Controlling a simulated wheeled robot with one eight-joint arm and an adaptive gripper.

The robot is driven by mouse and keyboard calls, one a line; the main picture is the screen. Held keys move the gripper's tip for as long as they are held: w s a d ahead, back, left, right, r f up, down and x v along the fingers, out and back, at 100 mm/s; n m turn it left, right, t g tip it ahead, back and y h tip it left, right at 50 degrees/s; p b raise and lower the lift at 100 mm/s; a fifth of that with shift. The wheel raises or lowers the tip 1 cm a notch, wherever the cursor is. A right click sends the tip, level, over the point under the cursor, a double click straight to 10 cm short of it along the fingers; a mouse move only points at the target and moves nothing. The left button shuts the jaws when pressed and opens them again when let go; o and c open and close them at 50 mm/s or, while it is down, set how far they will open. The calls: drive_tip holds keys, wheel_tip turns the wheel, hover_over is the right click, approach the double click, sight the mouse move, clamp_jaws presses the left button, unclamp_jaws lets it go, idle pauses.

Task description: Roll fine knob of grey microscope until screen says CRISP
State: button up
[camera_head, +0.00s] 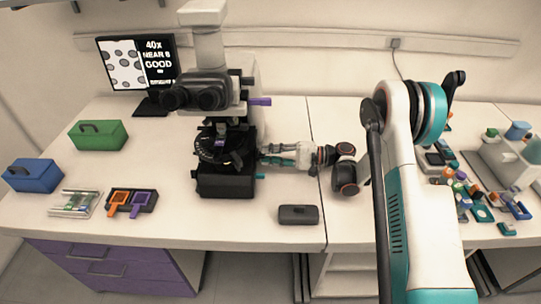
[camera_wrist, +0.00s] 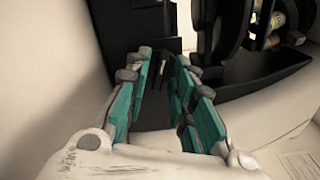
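The microscope (camera_head: 215,85) has a white body, black eyepieces and a black base (camera_head: 226,186), left of centre in the head view. The screen (camera_head: 140,62) behind it shows grey round spots and white text, reading "40X", "NEAR", "GOOD" and a small blurred line. My gripper (camera_head: 264,155) reaches in from the right, its tips close against the right side of the microscope's lower part. In the wrist view its teal fingers (camera_wrist: 164,68) stand apart, with a dark narrow part between their tips. The fine knob cannot be made out clearly; contact cannot be told.
A purple piece (camera_head: 260,101) sticks out of the microscope's right side above my gripper. A dark grey case (camera_head: 298,215) lies near the front edge. Green (camera_head: 98,136) and blue (camera_head: 33,176) boxes stand left. Small items crowd the right counter.

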clamp_jaws()
drive_tip(key=n, duration=0.5)
drive_tip(key=shift+n, duration=0.4)
drive_tip(key=shift+o, duration=2.2)
unclamp_jaws()
